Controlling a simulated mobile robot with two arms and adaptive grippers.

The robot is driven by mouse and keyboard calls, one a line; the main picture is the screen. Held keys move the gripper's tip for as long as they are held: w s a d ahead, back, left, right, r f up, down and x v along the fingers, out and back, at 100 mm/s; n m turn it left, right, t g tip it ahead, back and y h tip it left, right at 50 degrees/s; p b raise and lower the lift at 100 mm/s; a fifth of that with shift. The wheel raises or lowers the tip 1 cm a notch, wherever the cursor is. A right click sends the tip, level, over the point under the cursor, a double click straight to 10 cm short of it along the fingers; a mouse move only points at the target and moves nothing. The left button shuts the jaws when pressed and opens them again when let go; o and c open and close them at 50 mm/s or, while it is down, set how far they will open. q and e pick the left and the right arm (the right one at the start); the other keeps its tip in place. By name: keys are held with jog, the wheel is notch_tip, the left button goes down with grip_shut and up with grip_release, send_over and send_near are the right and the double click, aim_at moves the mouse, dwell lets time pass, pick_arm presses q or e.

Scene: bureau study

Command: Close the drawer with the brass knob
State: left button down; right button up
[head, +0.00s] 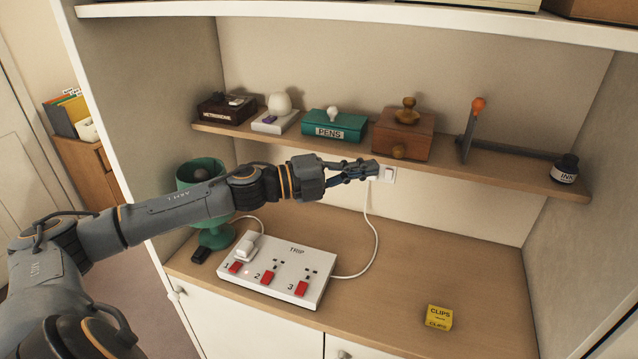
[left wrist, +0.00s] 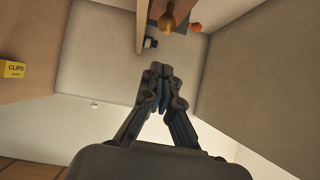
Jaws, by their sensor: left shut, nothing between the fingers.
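A reddish-brown wooden box (head: 420,143) stands on the shelf, with a round brown-gold knob (head: 399,152) low on its front and a turned knob (head: 407,108) on top. In the left wrist view a golden knob (left wrist: 167,22) shows at the top edge. I cannot tell how far the drawer stands out. My left gripper (head: 374,168) is shut and empty, with its tips left of and slightly below the front knob, apart from it. The closed fingers (left wrist: 160,72) also show in the left wrist view. My right gripper is out of view.
Right are an orange-topped lever (head: 471,130) and an INK bottle (head: 565,169). Below are a TRIP power strip (head: 280,285), a green lamp (head: 207,227) and a yellow CLIPS box (head: 438,317).

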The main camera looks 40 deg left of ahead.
pick_arm(q)
jog(key=b+v, duration=0.2)
jog(key=v, duration=0.5)
jog(key=shift+a+f, duration=0.2)
jog(key=shift+a, duration=0.3)
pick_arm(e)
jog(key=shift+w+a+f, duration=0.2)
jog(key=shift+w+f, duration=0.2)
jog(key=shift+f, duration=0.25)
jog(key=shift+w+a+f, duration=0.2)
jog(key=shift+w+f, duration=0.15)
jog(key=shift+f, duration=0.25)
pick_arm(q)
jog(key=shift+s, duration=0.1)
